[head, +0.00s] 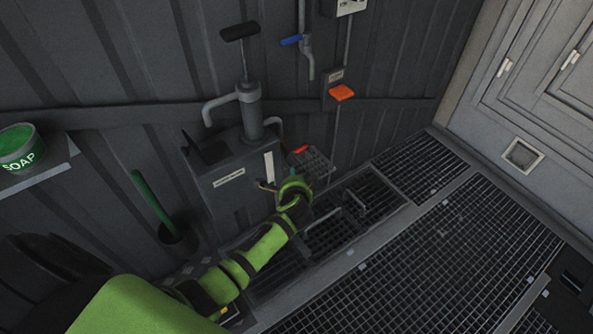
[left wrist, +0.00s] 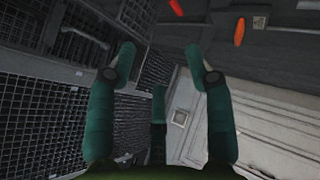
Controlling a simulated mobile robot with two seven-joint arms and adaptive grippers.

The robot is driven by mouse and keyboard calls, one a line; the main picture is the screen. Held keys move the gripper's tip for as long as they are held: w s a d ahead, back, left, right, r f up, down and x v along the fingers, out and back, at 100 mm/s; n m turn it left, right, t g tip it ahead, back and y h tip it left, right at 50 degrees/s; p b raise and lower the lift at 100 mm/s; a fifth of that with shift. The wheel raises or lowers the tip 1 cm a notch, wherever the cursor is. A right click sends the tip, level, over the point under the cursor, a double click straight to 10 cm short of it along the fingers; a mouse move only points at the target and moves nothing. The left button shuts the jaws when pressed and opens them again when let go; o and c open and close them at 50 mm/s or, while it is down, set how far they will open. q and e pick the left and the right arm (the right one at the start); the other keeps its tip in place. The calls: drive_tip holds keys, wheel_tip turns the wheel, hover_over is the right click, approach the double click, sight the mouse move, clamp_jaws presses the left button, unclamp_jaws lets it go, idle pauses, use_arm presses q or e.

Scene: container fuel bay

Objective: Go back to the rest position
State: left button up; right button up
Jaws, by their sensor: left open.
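My left arm (head: 235,271), with lime-green covers, reaches in from the lower left of the head view. My left gripper (head: 296,192) is at its end, in front of the grey pump unit and above the floor grating. In the left wrist view the dark green fingers of the left gripper (left wrist: 160,65) stand well apart with nothing between them. I cannot tell from the head view whether the gripper touches the things behind it. My right gripper is in neither view.
A grey pump (head: 250,110) stands at the wall on a labelled box (head: 225,184). An orange paddle (head: 342,92) and a blue lever (head: 291,40) are to its right. A soap tin (head: 18,148) and a green-handled brush (head: 150,203) are left. Grating (head: 440,255) lies clear at right.

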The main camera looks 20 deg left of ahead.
use_arm(q)
drive_tip(key=shift+s+f, duration=0.25)
drive_tip(key=shift+f, duration=0.05)
idle(0.4)
drive_tip(key=s+d+f+n+g+h, duration=0.2)
drive_tip(key=s+f+g+h, duration=0.15)
drive_tip(key=s+f, duration=1.55)
drive_tip(key=s+f+n+g, duration=0.2)
drive_tip(key=s+f, duration=0.4)
drive_tip(key=s, duration=0.8)
drive_tip(key=s+f+n+g+h, duration=0.1)
drive_tip(key=s+f+n+g, duration=0.2)
drive_tip(key=s+f, duration=0.4)
drive_tip(key=s+n, duration=0.1)
drive_tip(key=s, duration=0.6)
drive_tip(key=shift+s+d, duration=0.15)
drive_tip(key=shift+s, duration=0.15)
drive_tip(key=shift+w+f+g, duration=0.1)
drive_tip(key=shift+f+g, duration=0.05)
drive_tip(key=shift+g, duration=0.1)
